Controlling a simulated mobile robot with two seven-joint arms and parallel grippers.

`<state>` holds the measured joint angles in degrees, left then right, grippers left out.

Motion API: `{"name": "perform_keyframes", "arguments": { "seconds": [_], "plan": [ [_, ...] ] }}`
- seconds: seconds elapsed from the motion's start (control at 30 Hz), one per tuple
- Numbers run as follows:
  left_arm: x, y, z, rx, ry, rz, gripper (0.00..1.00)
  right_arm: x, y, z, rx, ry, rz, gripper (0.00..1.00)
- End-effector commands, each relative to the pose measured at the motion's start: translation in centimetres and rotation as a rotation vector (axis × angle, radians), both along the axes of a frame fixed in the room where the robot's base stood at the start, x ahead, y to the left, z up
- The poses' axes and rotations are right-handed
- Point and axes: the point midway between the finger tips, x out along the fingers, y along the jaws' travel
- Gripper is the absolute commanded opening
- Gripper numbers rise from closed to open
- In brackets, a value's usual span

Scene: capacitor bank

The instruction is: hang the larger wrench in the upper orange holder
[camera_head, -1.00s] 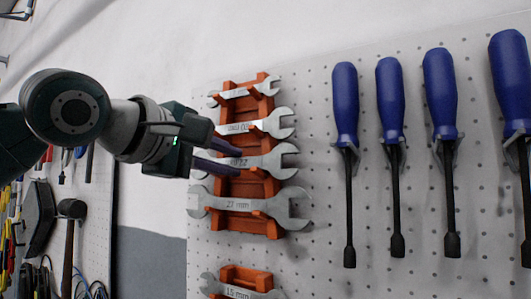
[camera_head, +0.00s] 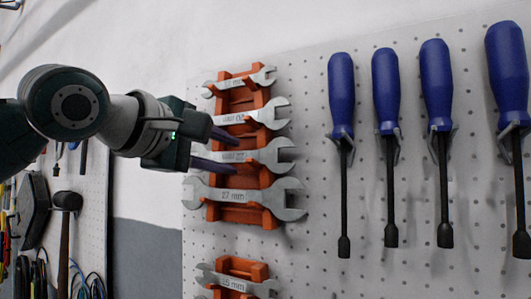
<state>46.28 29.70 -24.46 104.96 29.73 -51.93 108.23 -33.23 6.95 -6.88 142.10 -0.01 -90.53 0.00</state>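The upper orange holder (camera_head: 213,210) is fixed to the pegboard and carries several grey wrenches, one above another. The lowest and largest of them is the 27 mm wrench (camera_head: 240,195), lying level across the holder. Above it is a slightly smaller wrench (camera_head: 268,156), also level in the holder. My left gripper (camera_head: 239,157) is open, its two dark fingers pointing right in front of the holder. One finger appears above and one below the handle of that smaller wrench; whether they touch it I cannot tell. My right gripper is out of view.
A lower orange holder (camera_head: 256,272) with smaller wrenches hangs below, cut off by the frame. Several blue-handled drivers (camera_head: 341,95) hang to the right on the pegboard (camera_head: 300,250). A hammer (camera_head: 66,205) and other tools hang at the far left.

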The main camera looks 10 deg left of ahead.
Motion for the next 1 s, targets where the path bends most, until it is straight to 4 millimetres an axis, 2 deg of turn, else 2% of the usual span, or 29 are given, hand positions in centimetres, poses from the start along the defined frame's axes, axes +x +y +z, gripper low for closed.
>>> {"name": "perform_keyframes", "arguments": {
  "seconds": [0.03,0.13,0.47,0.57,1.0],
  "plan": [
    [0.0,0.0,0.0,0.000,0.000,0.000,0.46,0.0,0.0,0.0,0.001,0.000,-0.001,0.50],
    [0.0,0.0,0.0,0.000,-0.001,-0.001,0.57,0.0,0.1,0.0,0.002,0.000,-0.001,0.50],
    [-0.4,0.1,0.1,0.000,0.000,-0.001,0.57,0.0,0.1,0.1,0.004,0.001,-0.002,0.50],
    [-1.4,0.5,0.3,0.000,0.000,-0.001,0.57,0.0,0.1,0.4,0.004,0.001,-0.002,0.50],
    [-8.3,3.0,1.3,0.001,0.000,-0.001,0.57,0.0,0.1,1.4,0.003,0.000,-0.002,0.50]
  ]
}}
